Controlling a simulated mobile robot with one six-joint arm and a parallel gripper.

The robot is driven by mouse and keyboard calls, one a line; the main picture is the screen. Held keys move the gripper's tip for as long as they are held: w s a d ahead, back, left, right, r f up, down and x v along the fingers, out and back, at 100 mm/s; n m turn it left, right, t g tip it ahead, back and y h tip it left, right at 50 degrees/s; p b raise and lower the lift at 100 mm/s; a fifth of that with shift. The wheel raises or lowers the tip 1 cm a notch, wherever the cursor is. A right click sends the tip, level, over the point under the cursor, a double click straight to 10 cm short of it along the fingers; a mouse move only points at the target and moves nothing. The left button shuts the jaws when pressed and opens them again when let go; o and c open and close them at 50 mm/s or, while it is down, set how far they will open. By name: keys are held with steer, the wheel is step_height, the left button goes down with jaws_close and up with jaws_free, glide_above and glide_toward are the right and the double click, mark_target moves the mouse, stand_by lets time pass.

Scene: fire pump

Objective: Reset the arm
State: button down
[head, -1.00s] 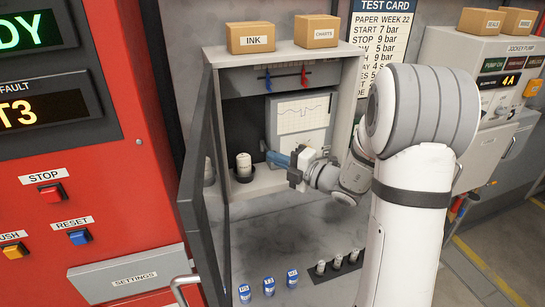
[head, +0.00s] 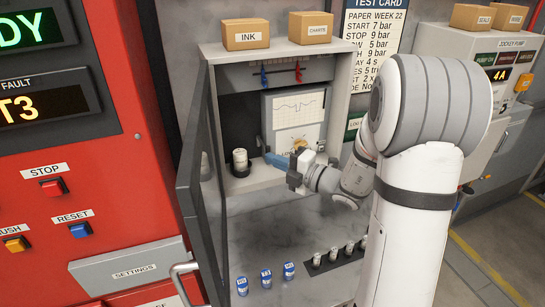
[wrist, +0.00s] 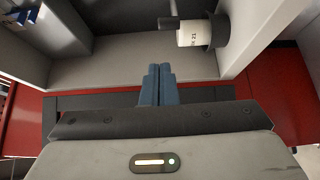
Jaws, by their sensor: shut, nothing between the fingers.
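My gripper (head: 272,160) is in front of the open grey cabinet (head: 345,90), its blue fingers pointing left. In the wrist view its two blue fingers (wrist: 158,85) are pressed together with nothing between them. My arm rises at the right of the head view and bends down to the cabinet. A white canister (head: 240,161) stands in a dark holder inside the cabinet, left of the fingers; it also shows in the wrist view (wrist: 192,38), apart from them. A chart sheet (head: 298,112) hangs on the panel behind my gripper.
The cabinet door (head: 198,180) stands open on the left, beside the red panel (head: 85,140). Blue canisters (head: 266,278) and a rack of several white canisters (head: 340,254) stand below. Boxes marked INK (head: 246,36) and CHARTS (head: 310,28) sit on top.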

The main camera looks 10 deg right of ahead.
steer(key=d+b, duration=0.1)
steer(key=d, duration=0.6)
steer(key=s+a+f+n+g+h+b, duration=0.1)
steer(key=s+a+f+n+g+h, duration=0.1)
steer(key=s+a+n+g, duration=0.55)
steer(key=s+a+f+n+g+h+b, duration=0.1)
steer(key=s+a+n+g, duration=0.2)
steer(key=s+n, duration=0.9)
steer(key=s+d+n+h, duration=0.3)
steer(key=d+n+h, duration=0.1)
steer(key=n, duration=0.8)
steer(key=s+d+f+n+t+h+b, duration=0.1)
steer(key=s+d+n+h, duration=0.2)
steer(key=n, duration=1)
steer(key=d+h, duration=0.1)
steer(key=h, duration=0.2)
steer(key=shift+s+f, duration=0.2)
steer(key=c, duration=2.2)
jaws_free()
